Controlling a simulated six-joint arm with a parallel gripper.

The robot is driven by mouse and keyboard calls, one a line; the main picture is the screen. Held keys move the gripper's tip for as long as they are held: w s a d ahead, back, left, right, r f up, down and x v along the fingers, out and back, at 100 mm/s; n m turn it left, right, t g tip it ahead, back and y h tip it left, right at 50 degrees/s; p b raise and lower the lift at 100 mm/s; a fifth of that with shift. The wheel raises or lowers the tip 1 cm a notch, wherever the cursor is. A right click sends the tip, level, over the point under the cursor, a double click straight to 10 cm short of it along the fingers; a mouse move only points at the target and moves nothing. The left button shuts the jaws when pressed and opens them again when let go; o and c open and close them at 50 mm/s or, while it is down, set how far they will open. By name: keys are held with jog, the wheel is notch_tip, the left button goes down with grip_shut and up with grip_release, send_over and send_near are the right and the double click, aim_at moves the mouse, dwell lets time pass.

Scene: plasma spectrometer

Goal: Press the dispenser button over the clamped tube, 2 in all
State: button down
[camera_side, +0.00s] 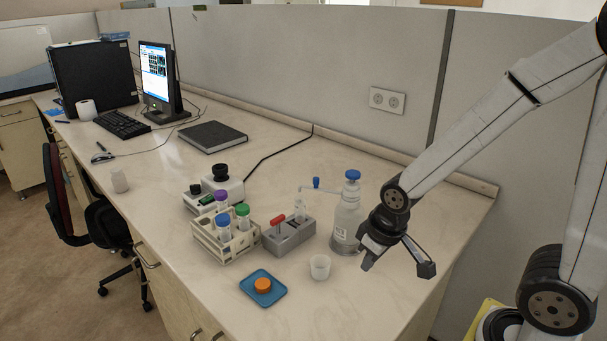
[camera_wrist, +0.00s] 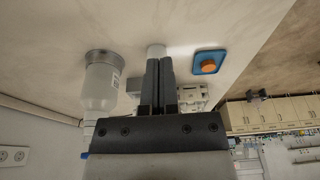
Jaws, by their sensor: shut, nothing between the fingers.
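The dispenser bottle (camera_side: 346,222) stands upright with a blue button (camera_side: 352,175) on top. Its thin arm reaches left to a blue tip (camera_side: 316,183) near the clear tube (camera_side: 300,207), which stands uncapped in the grey clamp block (camera_side: 289,237) with a red handle (camera_side: 277,220). Whether the tip is exactly above the tube I cannot tell. My gripper (camera_side: 367,263) is shut and empty, in front and right of the bottle, below button height in the picture. In the wrist view its fingers (camera_wrist: 159,62) are together, with the bottle (camera_wrist: 102,83) to their left.
A white cup (camera_side: 320,267) stands near the gripper. An orange cap (camera_side: 263,285) lies on a blue tray (camera_side: 276,292). A rack (camera_side: 221,246) of capped tubes and a small device (camera_side: 227,185) stand to the left. The wall panel runs behind the bench.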

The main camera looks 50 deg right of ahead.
jog(key=shift+r, duration=0.1)
notch_tip(320, 180, up, 20)
jog(key=f+m+t+y, duration=0.1)
jog(key=m+t, duration=0.6)
jog(key=m, duration=0.1)
send_over(356, 174)
jog(key=shift+r, duration=0.2)
jog(key=shift+f, duration=0.1)
jog(key=shift+f, duration=4.3)
